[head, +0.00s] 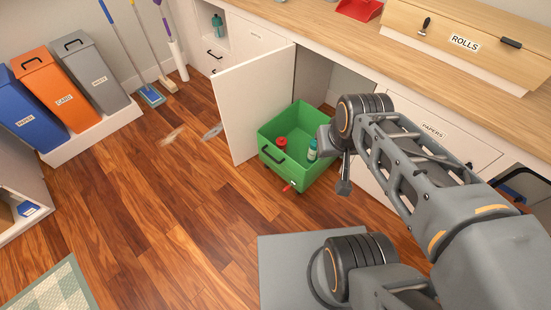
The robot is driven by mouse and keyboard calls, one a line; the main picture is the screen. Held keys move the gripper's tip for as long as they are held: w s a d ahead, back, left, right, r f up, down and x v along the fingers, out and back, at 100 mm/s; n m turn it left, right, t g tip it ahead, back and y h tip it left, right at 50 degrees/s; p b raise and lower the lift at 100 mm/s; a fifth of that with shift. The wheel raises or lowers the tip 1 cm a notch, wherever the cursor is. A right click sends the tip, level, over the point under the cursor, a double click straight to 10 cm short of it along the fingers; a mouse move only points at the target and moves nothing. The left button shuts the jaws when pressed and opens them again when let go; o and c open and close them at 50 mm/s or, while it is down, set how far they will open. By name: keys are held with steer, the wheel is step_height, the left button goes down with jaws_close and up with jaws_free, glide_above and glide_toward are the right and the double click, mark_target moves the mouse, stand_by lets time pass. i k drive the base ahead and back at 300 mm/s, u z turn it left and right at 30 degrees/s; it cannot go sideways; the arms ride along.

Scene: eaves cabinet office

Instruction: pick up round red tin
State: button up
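A small round red item (281,142), which looks like the red tin, lies inside a green box (272,158) on the floor. A teal bottle with a pale label (312,150) stands in the same box, to the right of the red item. My gripper (343,187) hangs just right of the box, apart from the red item. It is small and seen edge-on, so its fingers cannot be made out.
The box stands before an open cabinet, with the white door (252,105) swung out behind its left side. A small red piece (288,187) shows at the box's front. A wooden counter (330,32) runs above. The wooden floor on the left is mostly clear.

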mark_target(281, 142)
steer(key=u, duration=0.45)
steer(key=k, duration=1)
steer(key=u, duration=0.95)
steer(key=i, duration=1.3)
steer(key=z, duration=0.35)
steer(key=i, duration=0.85)
steer(key=z, duration=1.4)
steer(key=i, duration=0.6)
steer(key=z, duration=0.5)
